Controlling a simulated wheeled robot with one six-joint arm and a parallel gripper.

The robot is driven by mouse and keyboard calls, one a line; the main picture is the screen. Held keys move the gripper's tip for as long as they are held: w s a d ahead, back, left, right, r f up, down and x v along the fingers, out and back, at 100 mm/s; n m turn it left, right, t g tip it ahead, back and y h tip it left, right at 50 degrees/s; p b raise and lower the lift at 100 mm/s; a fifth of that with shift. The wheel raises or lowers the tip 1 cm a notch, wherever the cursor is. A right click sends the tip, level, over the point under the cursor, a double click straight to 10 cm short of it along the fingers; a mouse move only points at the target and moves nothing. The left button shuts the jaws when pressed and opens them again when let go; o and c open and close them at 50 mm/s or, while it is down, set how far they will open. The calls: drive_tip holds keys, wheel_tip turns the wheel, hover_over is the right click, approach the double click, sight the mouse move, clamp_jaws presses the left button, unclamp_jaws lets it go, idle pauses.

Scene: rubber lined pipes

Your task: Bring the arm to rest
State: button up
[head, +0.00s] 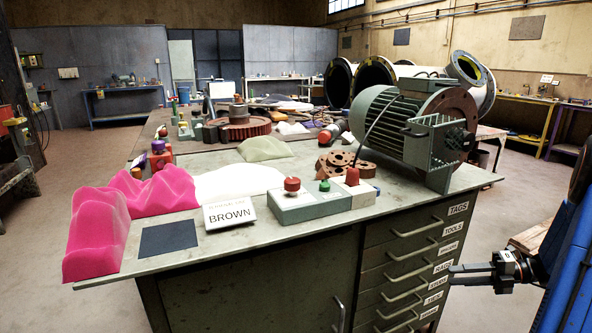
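My gripper (455,275) is at the lower right, at the end of my dark arm, and points left. Its two thin black fingers are apart, with nothing seen between them. It is level with the lower drawers of the grey workbench cabinet (250,290) and overlaps the drawer front in the picture. I cannot tell how far it is from the drawer handles or whether it touches them.
On the bench stand a grey motor (385,125), a button box (322,204), a BROWN sign (229,213), a dark square (169,238) and pink wavy pieces (95,235). A wooden surface (530,238) is near my arm. Floor (490,205) shows right of the bench.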

drive_tip(key=s+a+r+n+g+h, duration=0.3)
drive_tip(key=s+a+r+n, duration=0.15)
drive_tip(key=a+n, duration=0.45)
drive_tip(key=s+a+r+n+g+h, duration=0.2)
drive_tip(key=s+a+r+n+h, duration=0.25)
drive_tip(key=a+n, duration=0.45)
drive_tip(key=s+a+r+n+t+h, duration=0.2)
drive_tip(key=s+a+n+h, duration=0.1)
drive_tip(key=s+n, duration=0.5)
drive_tip(key=s+a+r+n+t+h, duration=0.2)
drive_tip(key=s+a+n+h, duration=0.2)
drive_tip(key=s+n, duration=0.5)
drive_tip(key=n, duration=0.4)
drive_tip(key=shift+s+a+t, duration=0.15)
drive_tip(key=shift+a+t, duration=0.05)
drive_tip(key=shift+t, duration=0.2)
